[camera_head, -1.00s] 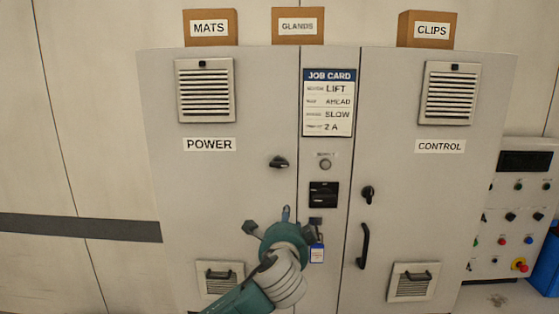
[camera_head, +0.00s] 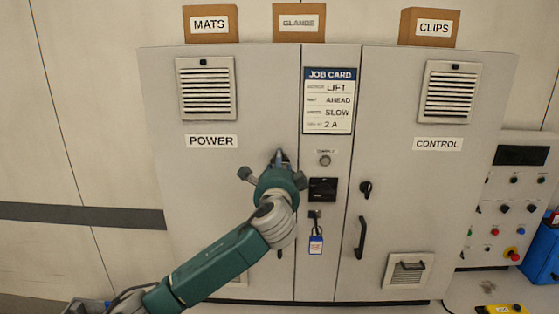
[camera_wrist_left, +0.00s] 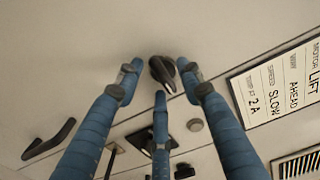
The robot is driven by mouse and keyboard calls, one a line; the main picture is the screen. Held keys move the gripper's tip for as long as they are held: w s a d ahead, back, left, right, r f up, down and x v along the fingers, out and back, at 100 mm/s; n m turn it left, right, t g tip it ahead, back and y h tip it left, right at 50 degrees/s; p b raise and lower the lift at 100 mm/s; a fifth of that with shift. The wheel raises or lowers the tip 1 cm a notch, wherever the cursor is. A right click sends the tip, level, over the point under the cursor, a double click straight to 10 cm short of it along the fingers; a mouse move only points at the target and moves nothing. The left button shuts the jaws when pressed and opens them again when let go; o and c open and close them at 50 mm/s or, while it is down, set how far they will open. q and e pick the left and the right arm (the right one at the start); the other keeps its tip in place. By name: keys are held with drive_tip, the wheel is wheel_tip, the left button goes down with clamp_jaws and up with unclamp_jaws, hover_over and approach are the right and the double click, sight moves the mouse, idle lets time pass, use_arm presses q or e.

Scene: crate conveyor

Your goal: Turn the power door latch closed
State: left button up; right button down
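The power door latch (camera_wrist_left: 162,72) is a small black knob with an oblong grip. In the left wrist view it lies between the fingertips of my left gripper (camera_wrist_left: 160,80). The fingers are spread around it, and I see no clear grip on it. In the head view my left gripper (camera_head: 279,164) is up against the power door (camera_head: 200,180), left of the centre panel, and largely hides the latch. My right gripper is not in view.
A black selector switch (camera_head: 322,190) and a padlock with a blue tag (camera_head: 316,243) are on the centre panel, close to the right of my gripper. The control door has a black latch (camera_head: 366,189) and handle (camera_head: 361,237). A button console (camera_head: 510,205) stands at the right.

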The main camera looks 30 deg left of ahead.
use_arm(q)
drive_tip(key=shift+w+a, duration=0.1)
drive_tip(key=shift+w, duration=0.1)
drive_tip(key=c, duration=0.9)
clamp_jaws()
drive_tip(key=shift+f, duration=0.1)
